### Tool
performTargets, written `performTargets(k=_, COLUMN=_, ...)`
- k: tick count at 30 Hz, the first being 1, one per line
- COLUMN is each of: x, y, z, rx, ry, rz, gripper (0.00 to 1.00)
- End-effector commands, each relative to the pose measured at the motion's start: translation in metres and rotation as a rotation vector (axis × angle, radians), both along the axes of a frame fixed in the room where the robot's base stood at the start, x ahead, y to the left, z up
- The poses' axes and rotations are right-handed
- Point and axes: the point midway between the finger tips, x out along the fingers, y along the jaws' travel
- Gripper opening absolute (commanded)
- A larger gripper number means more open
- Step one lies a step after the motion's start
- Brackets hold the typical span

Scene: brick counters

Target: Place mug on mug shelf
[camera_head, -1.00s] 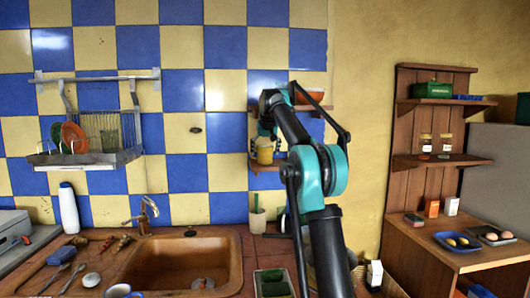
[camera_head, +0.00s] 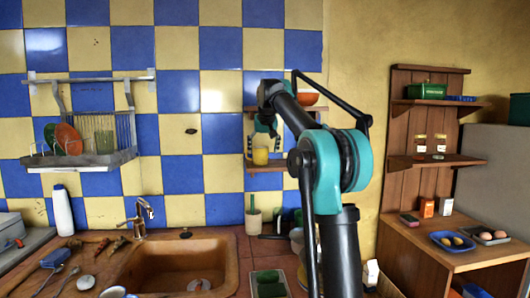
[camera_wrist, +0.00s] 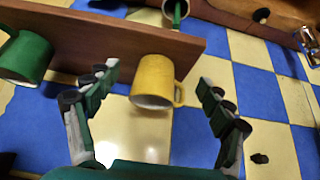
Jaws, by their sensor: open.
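The yellow mug (camera_head: 260,156) stands on the lower board of a small wooden wall shelf (camera_head: 266,168). In the wrist view, which looks upside down, the yellow mug (camera_wrist: 153,82) is at the shelf edge (camera_wrist: 100,45) with its handle to the right. My gripper (camera_wrist: 158,77) is open, with one finger on each side of the mug and gaps visible beside it. A green mug (camera_wrist: 25,57) is on the same shelf, at the left of the wrist view.
Below are a sink (camera_head: 180,268) and a white holder with a green-handled brush (camera_head: 253,222). A dish rack (camera_head: 85,157) hangs left; a wooden shelf unit (camera_head: 440,158) stands right.

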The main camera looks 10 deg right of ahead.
Motion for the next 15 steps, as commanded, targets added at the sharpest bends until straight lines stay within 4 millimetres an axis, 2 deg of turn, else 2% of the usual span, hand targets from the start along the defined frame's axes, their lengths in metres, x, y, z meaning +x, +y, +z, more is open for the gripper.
performTargets(k=7, x=-0.035, y=0.000, z=0.000, rx=0.000, ry=0.000, rz=0.000, gripper=0.81)
performTargets(k=15, x=-0.051, y=0.000, z=0.000, rx=0.000, ry=0.000, rz=0.000, gripper=0.81)
